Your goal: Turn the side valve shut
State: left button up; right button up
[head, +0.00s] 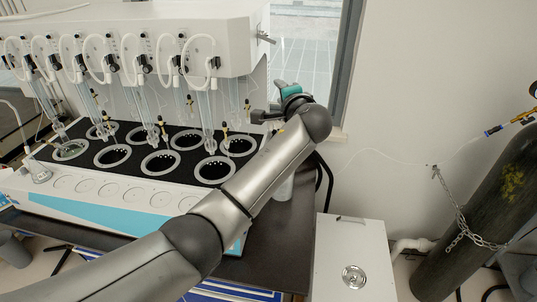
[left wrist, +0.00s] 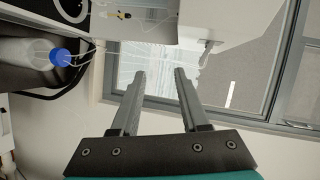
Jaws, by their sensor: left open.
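The side valve (head: 265,37) is a small grey lever fitting on the right side wall of the distiller's white upper housing (head: 185,30). In the left wrist view the valve (left wrist: 208,52) sticks out from the white housing edge, ahead and to the right of the fingers. My left gripper (head: 279,85) is below the valve, beside the distiller, with its teal body showing. In the left wrist view its two fingers (left wrist: 160,72) are apart with nothing between them. The fingers do not touch the valve. My right gripper is not in view.
Several glass tubes and black-topped heating wells (head: 160,162) fill the distiller's front. A bottle with a blue cap (left wrist: 60,57) stands close on the left in the wrist view. A window (head: 305,45) is behind. A chained gas cylinder (head: 480,220) and white cabinet (head: 350,255) are right.

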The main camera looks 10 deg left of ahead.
pick_arm(q)
jog(key=s+a+f+n+g, duration=0.1)
jog(key=s+f, duration=0.3)
jog(key=f, duration=0.2)
jog(key=s+f+n+g+h, duration=0.1)
jog(key=s+f+n+g, duration=0.1)
jog(key=s+f, duration=0.2)
jog(key=shift+s+a+f+g, duration=0.15)
jog(key=shift+a+f+g, duration=0.2)
jog(key=shift+f, duration=0.85)
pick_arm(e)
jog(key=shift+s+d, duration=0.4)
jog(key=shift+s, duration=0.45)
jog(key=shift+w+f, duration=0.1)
